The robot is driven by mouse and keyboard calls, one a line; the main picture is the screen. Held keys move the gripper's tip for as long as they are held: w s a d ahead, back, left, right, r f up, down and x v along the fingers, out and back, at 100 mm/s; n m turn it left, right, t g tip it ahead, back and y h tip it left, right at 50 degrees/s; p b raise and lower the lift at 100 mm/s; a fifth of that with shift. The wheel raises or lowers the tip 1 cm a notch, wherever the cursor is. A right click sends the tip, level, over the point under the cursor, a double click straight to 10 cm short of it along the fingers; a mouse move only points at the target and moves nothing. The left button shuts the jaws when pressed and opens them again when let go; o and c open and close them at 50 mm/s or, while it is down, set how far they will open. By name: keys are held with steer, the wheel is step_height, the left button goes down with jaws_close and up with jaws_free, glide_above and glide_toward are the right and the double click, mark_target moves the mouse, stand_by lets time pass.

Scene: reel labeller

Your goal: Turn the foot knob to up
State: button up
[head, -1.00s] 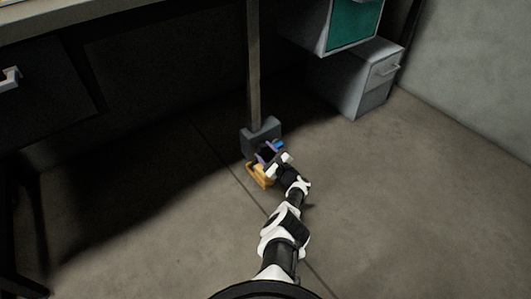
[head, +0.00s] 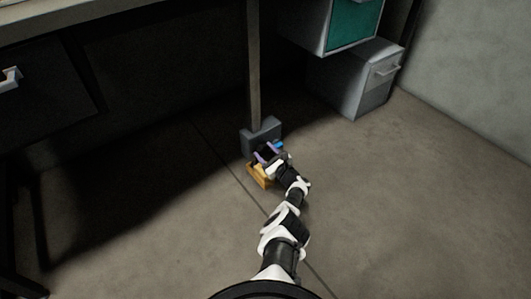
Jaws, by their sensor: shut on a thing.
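The foot knob appears to be the dark and blue part (head: 279,145) on the front of a grey block (head: 259,135) at the bottom of the table post. My gripper (head: 268,154), with purple fingers, is at the front of this block and shut on the knob. The fingers and wrist hide most of the knob, so its setting cannot be read. A yellow-orange part (head: 258,177) shows just below the gripper, low near the floor.
The post (head: 253,70) rises from the block to the table. A grey drawer cabinet (head: 357,82) stands at the back right, below a teal-fronted unit (head: 354,24). A dark drawer (head: 45,80) hangs at the left. The floor at the right is clear.

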steer(key=o, duration=1)
steer(key=shift+c, duration=0.2)
steer(key=shift+s+d+r+p, duration=0.1)
steer(key=shift+s+d+p, duration=0.2)
steer(key=shift+s+p, duration=0.15)
steer(key=p+v, duration=0.6)
steer(key=v, duration=0.7)
steer(key=shift+w, duration=0.15)
